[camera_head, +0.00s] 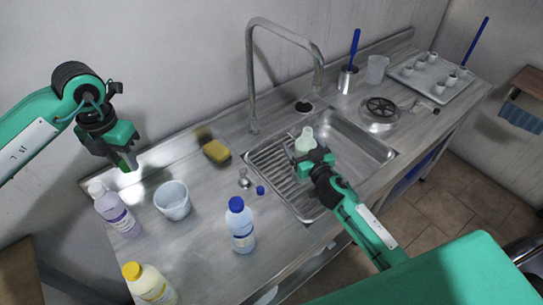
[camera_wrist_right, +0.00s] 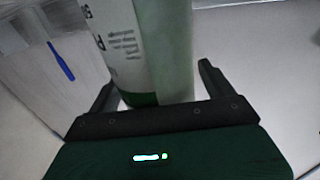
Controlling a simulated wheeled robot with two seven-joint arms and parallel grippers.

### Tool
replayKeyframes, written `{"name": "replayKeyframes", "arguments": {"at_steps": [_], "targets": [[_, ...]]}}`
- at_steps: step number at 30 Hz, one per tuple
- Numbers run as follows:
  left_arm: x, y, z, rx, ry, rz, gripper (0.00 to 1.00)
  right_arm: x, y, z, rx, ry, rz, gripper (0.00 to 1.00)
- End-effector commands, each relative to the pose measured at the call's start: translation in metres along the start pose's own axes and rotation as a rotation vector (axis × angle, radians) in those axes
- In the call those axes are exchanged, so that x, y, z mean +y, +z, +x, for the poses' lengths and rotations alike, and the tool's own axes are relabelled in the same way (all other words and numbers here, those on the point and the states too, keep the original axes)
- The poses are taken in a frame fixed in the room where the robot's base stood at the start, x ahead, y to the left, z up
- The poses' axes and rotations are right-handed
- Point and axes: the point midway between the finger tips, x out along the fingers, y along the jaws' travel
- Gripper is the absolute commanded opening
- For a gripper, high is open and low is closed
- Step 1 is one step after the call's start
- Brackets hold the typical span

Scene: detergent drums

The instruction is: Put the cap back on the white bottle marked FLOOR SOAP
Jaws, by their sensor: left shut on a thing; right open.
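A pale bottle with a green lower band (camera_head: 305,141) stands upright at the sink's drainer, its top small in the head view. In the right wrist view the bottle (camera_wrist_right: 140,45) carries printed text, only partly readable. My right gripper (camera_head: 303,156) is open, its fingers on either side of the bottle, with a gap visible at the right finger. My left gripper (camera_head: 127,164) points down above the counter's left end, well away from the bottle. It is shut on a small bright green thing, perhaps the cap, mostly hidden.
A yellow sponge (camera_head: 216,151), a small blue cap (camera_head: 260,190) and the tall faucet (camera_head: 251,85) are near the sink (camera_head: 365,150).

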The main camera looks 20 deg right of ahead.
Motion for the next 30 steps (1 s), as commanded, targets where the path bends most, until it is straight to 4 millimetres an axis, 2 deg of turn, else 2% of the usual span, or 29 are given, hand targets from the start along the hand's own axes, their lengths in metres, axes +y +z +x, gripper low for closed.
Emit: {"name": "replayKeyframes", "arguments": {"at_steps": [8, 18, 26, 30], "targets": [[0.000, 0.000, 0.000, 0.000, 0.000, 0.000, 0.09, 0.000, 0.000, 0.000, 0.000, 0.000, 0.000, 0.85], [0.000, 0.000, 0.000, 0.000, 0.000, 0.000, 0.09, 0.000, 0.000, -0.001, 0.000, 0.000, -0.001, 0.18], [0.000, 0.000, 0.000, 0.000, 0.000, 0.000, 0.09, 0.000, -0.004, 0.000, 0.004, 0.000, -0.002, 0.18], [0.000, 0.000, -0.002, 0.000, 0.000, 0.000, 0.09, 0.001, -0.018, 0.000, 0.007, -0.001, -0.005, 0.18]]}}
